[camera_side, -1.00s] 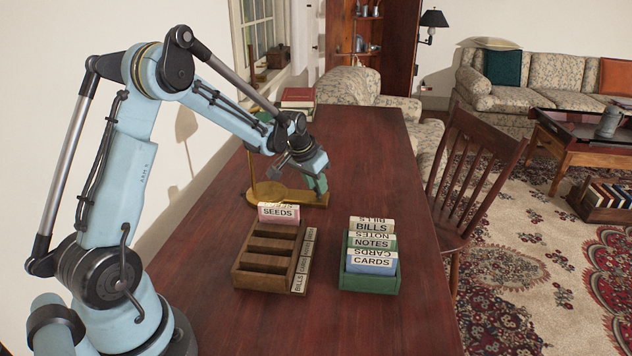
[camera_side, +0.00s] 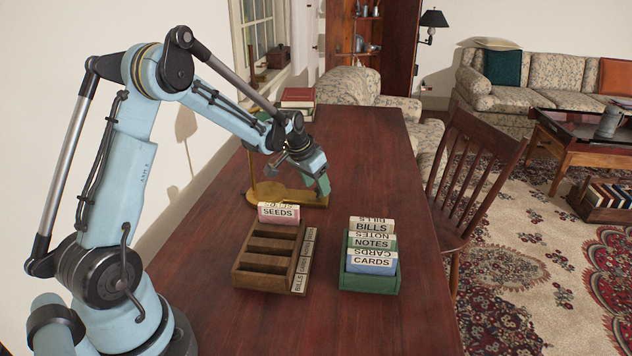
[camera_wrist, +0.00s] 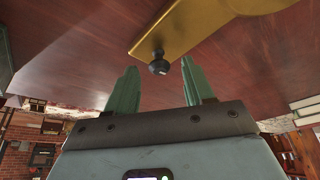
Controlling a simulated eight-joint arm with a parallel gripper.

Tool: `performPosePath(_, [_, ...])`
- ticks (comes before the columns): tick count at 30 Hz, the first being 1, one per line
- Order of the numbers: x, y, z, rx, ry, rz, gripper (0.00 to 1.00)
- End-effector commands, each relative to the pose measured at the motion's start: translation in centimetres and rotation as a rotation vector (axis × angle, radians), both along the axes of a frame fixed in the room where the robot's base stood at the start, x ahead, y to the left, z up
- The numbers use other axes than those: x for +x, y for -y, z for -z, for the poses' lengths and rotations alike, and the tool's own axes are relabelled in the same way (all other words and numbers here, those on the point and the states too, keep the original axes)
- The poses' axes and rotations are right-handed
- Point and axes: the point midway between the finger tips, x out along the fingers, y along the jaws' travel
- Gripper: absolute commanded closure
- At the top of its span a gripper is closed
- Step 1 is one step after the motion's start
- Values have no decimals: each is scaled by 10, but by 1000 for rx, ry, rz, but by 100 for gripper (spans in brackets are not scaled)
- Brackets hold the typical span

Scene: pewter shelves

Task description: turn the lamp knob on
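The lamp's brass base (camera_side: 275,194) lies at the far left of the table in the side view, with a thin stem at its left end. In the wrist view the brass base (camera_wrist: 196,25) runs in from the top right. The dark round lamp knob (camera_wrist: 158,66) sits at its near end. My gripper (camera_side: 323,186) is low at the right end of the base. In the wrist view its two green fingers are apart and empty, with the knob showing in the gap near their tips. I cannot tell whether either finger touches it. The knob is hidden in the side view.
A wooden sorting tray (camera_side: 262,283) with a pink SEEDS card (camera_side: 279,213) stands in front of the lamp. A green box (camera_side: 370,284) of labelled cards is to its right. Books (camera_side: 298,97) lie behind.

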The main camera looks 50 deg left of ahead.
Motion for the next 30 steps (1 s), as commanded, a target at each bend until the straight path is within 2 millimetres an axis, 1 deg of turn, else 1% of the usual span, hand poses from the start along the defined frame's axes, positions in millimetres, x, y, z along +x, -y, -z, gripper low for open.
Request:
performPosePath(7, [0, 0, 0, 0, 0, -3, 48])
performPosePath(11, [0, 1, 0, 1, 0, -37, 48])
performPosePath(17, [1, 3, 0, 1, 0, -173, 48])
performPosePath(30, [3, 7, 0, 1, -1, -550, 48])
